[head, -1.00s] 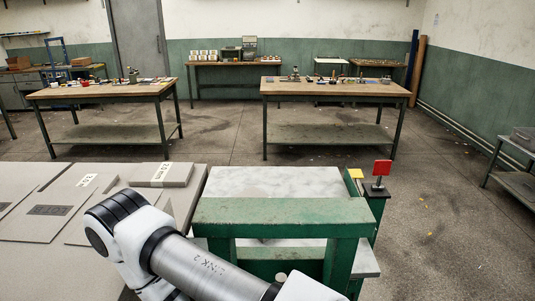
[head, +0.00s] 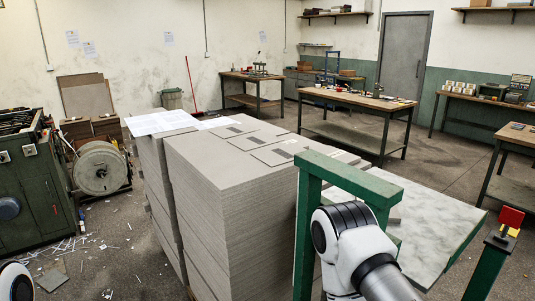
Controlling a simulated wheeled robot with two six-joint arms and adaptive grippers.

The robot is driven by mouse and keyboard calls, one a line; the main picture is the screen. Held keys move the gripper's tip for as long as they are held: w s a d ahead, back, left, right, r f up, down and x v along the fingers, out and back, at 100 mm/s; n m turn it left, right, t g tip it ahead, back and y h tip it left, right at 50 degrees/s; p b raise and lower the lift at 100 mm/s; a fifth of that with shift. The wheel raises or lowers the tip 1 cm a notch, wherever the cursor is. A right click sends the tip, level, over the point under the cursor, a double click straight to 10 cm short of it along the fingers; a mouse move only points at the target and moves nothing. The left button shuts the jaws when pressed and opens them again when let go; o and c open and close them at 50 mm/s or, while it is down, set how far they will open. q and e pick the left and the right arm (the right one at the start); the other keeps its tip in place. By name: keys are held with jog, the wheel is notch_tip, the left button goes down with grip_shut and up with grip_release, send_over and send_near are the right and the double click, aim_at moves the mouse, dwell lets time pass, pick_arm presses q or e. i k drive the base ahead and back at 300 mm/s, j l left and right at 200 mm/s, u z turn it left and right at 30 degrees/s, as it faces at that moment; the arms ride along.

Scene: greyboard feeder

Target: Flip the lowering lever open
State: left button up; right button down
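A red flat-faced handle (head: 511,217) stands on a dark top plate of a green post (head: 486,268) at the right edge. It looks like the lowering lever, but I cannot tell for sure. A small yellow piece (head: 513,232) shows just below the red part. The green feeder frame (head: 345,174) stands left of the post, beside a pale marbled board (head: 425,215). One of my white arm links covers part of the frame. Another white part of mine shows at the bottom left corner. Neither gripper is in view.
Tall stacks of greyboard (head: 225,215) fill the middle, with loose sheets on top. A green machine (head: 30,185) with a reel (head: 100,168) stands at the left. Workbenches (head: 360,101) line the back. Paper scraps litter the floor at the left.

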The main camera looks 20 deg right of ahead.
aim_at(513, 218)
jog(key=k+l+u, duration=0.25)
jog(key=k+l, duration=0.25)
jog(key=l, duration=0.2)
jog(key=k+l+u, duration=0.2)
jog(key=k+l, duration=0.3)
jog(key=l, duration=0.15)
jog(key=l+u, duration=0.1)
jog(key=l, duration=0.45)
jog(key=l+u, duration=0.1)
jog(key=l, duration=0.45)
jog(key=k+l+u, duration=0.15)
jog(key=l, duration=0.4)
jog(key=k+l+u, duration=0.1)
jog(key=l, duration=0.45)
jog(key=k+l+u, duration=0.1)
jog(key=l, duration=0.45)
jog(key=k+l, duration=0.1)
jog(key=l, duration=0.3)
jog(key=k+l, duration=0.1)
jog(key=l, duration=0.35)
jog(key=k+l+u, duration=0.1)
jog(key=l, duration=0.3)
jog(key=k+l, duration=0.1)
jog(key=l, duration=0.35)
